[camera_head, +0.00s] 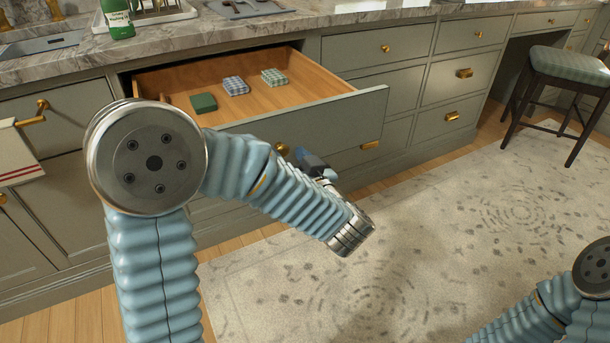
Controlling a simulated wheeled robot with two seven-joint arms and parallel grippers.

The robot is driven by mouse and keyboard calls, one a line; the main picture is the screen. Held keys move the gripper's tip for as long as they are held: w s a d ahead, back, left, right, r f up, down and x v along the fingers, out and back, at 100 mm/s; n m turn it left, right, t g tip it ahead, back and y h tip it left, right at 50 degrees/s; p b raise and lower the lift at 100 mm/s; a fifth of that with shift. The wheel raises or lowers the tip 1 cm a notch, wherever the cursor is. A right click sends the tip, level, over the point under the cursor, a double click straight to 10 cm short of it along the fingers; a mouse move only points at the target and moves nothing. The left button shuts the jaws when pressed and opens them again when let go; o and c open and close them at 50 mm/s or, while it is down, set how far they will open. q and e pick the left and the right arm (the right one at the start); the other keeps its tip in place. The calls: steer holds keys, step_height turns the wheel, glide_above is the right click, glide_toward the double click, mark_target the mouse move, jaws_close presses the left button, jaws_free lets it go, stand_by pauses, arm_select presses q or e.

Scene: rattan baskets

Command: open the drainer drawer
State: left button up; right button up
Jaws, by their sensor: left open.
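A wide wooden drawer (245,108) with a grey-green front (350,122) is pulled well out from under the marble counter, below the dish rack. A gold knob (281,148) shows on its front, and a gold handle (370,145) shows further right. Inside lie a plain green folded cloth (203,103), a blue checked one (235,86) and a green checked one (274,77). My left gripper (305,156) is open, in front of the drawer front near the knob. Whether it touches the front cannot be told. My left arm hides the drawer's left part. My right gripper is out of view.
The marble counter (330,20) carries a dish rack (150,14) and a green bottle (117,18). Closed drawers (385,50) line the right. A stool (570,75) stands at far right. A pale rug (450,220) covers open floor. A towel (17,155) hangs at left.

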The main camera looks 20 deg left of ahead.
arm_select(q)
steer(key=b+v, duration=0.1)
steer(key=v, duration=1.1)
steer(key=shift+s, duration=0.1)
steer(key=w+d+f+m+h, duration=0.15)
steer(key=w+f+h, duration=0.4)
steer(key=f, duration=0.75)
steer(key=w+d+f+m+h, duration=0.1)
steer(key=w+f+m+h, duration=0.4)
steer(key=f, duration=0.8)
steer(key=s+d+f+n+g+h, duration=0.1)
steer(key=s+f+g+h, duration=0.6)
steer(key=s+f, duration=1.1)
steer(key=s+g, duration=0.3)
steer(key=g, duration=0.1)
steer(key=shift+d+f, duration=0.25)
steer(key=shift+f, duration=0.1)
